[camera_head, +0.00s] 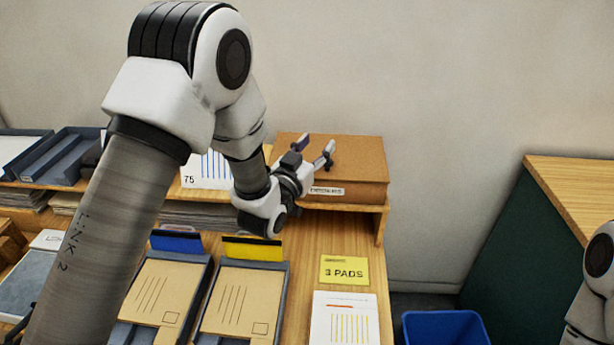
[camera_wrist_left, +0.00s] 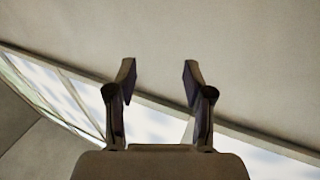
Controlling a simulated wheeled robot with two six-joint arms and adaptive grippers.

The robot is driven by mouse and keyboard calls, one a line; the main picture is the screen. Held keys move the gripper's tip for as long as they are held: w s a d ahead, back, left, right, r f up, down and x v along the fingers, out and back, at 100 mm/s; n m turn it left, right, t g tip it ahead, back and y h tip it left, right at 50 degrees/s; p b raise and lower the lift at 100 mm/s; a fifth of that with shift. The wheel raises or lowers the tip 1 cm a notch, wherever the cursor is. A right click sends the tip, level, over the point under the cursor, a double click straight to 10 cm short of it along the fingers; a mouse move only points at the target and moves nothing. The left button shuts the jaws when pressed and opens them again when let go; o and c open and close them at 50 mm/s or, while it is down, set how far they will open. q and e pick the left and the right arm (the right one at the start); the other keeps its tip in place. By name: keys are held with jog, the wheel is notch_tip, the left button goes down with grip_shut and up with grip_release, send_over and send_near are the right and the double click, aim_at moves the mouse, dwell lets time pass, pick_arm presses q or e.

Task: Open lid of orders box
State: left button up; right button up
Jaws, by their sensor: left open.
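The orders box is likely the brown box (camera_head: 358,160) on the raised shelf at the right end of the desk. It carries a white label on its front, too small to read surely, and its lid looks shut. My left gripper (camera_head: 316,150) is open and empty, in front of or over the left part of the box; I cannot tell whether it touches it. In the left wrist view the open fingers (camera_wrist_left: 159,85) have nothing between them, with a wall and a bright window-like strip behind. My right gripper is out of view.
The box's shelf (camera_head: 345,206) stands above the desk. Below are a yellow "3 PADS" note (camera_head: 344,270), a white sheet (camera_head: 343,320) and trays with brown envelopes (camera_head: 240,300). A blue bin (camera_head: 445,328) stands right of the desk. A dark green cabinet (camera_head: 520,255) is further right.

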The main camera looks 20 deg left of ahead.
pick_arm(q)
jog(key=b, duration=0.1)
send_near(326, 164)
jog(key=w+r, duration=0.2)
jog(key=w, duration=0.1)
jog(key=f+g, duration=0.1)
jog(key=w, duration=0.2)
jog(key=w+p, duration=0.1)
jog(key=w, duration=0.2)
jog(key=w+d+p, duration=0.1)
jog(key=w, duration=0.2)
jog(key=shift+w+a, duration=0.1)
jog(key=shift+w, duration=0.05)
jog(key=shift+r, duration=0.1)
grip_shut()
